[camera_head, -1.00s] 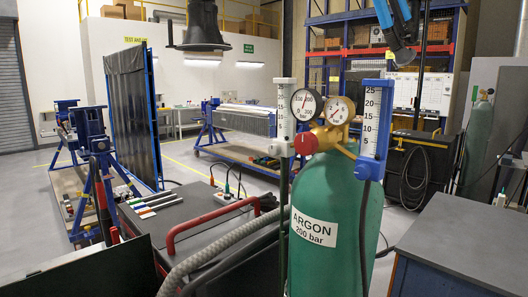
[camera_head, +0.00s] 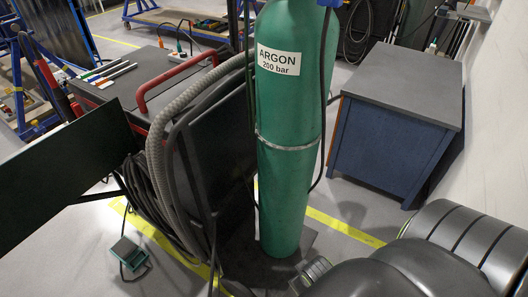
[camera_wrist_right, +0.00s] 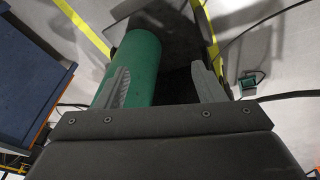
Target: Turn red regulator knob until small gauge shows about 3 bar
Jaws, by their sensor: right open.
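The red regulator knob and the small gauge are out of both current views. The green argon cylinder (camera_head: 290,150) stands upright in the middle of the head view, its top cut off by the frame edge. A small blue piece of the regulator's flowmeter (camera_head: 329,3) shows at that edge. In the right wrist view, the cylinder (camera_wrist_right: 140,55) lies beyond the left finger of my right gripper (camera_wrist_right: 160,66). My left gripper is in neither view.
A grey hose (camera_head: 158,165) and a dark cart (camera_head: 205,140) stand left of the cylinder. A blue cabinet (camera_head: 385,145) with a grey top is at right. A green foot pedal (camera_head: 128,252) lies on the floor at lower left. My grey arm fills the lower right.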

